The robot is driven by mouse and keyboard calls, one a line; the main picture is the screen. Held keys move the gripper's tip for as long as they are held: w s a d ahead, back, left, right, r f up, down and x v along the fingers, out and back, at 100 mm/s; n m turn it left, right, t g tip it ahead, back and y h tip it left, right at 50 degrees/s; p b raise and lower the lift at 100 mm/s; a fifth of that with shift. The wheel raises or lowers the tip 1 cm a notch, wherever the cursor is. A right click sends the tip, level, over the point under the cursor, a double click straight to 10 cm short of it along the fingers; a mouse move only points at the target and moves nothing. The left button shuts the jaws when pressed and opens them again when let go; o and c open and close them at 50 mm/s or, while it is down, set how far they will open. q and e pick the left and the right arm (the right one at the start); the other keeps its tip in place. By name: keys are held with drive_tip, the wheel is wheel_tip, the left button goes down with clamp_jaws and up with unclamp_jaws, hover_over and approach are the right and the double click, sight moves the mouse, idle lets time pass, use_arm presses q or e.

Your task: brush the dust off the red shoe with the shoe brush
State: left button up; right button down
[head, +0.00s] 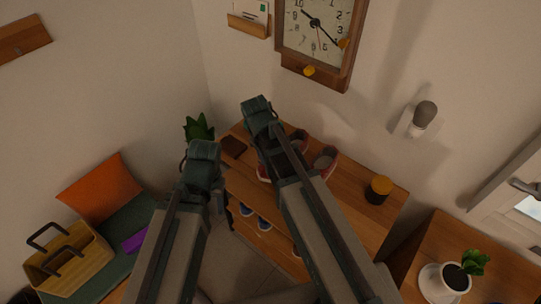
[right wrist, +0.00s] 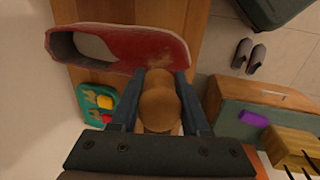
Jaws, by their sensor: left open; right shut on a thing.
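The red shoe (right wrist: 115,45) lies across the top of the right wrist view, with a brownish dusty patch near its right end. In the head view, red shoes (head: 325,159) show on the wooden cabinet top, partly behind my right arm. My right gripper (right wrist: 160,82) is shut on a rounded brown wooden thing, apparently the shoe brush (right wrist: 160,106). Its far end overlaps the shoe's lower edge in the picture; I cannot tell whether they touch. The bristles are hidden. My left gripper (head: 218,198) is open and empty, in front of the cabinet's left end.
A green tray with yellow and red pieces (right wrist: 98,103) lies near the shoe. A bench with an orange cushion (head: 98,190) and a basket (head: 68,262) is at left.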

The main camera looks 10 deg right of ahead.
drive_tip(key=shift+w+a, duration=0.45)
drive_tip(key=shift+w, duration=0.2)
drive_tip(key=shift+w+a, duration=0.4)
drive_tip(key=shift+w, duration=0.25)
drive_tip(key=r+p, duration=0.4)
drive_tip(key=a+r+p, duration=0.1)
drive_tip(key=shift+s+r+p, duration=0.4)
drive_tip(key=r+p, duration=0.3)
drive_tip(key=shift+s+a, duration=0.15)
drive_tip(key=shift+a, duration=0.05)
